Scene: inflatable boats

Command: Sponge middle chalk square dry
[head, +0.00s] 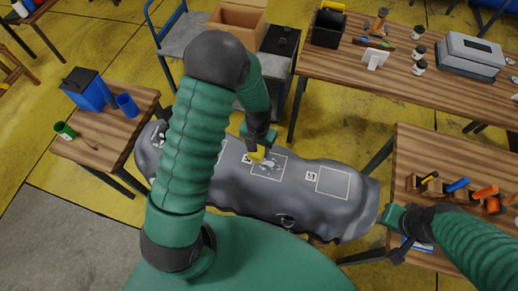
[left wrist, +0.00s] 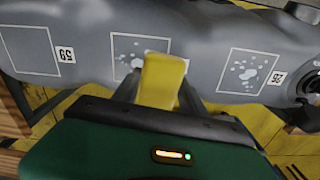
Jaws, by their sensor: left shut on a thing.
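The grey inflatable tube (head: 300,207) lies across the middle and has chalk squares. The middle chalk square (head: 279,172) bears pale wet spots, which also show in the left wrist view (left wrist: 125,48). My left gripper (head: 257,147) is shut on a yellow sponge (head: 256,156). The sponge (left wrist: 162,82) overlaps the square's edge in both views; I cannot tell whether it touches the tube. My right gripper (head: 394,217) is by the right table's edge, away from the tube; its jaws are unclear.
The square marked 59 (head: 333,183) looks dry. Another spotted square (left wrist: 247,72) is on the wrist view's right. The right table (head: 420,165) holds tools; the left table (head: 100,150) holds a blue container (head: 88,92) and cups. A cart (head: 190,35) stands behind.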

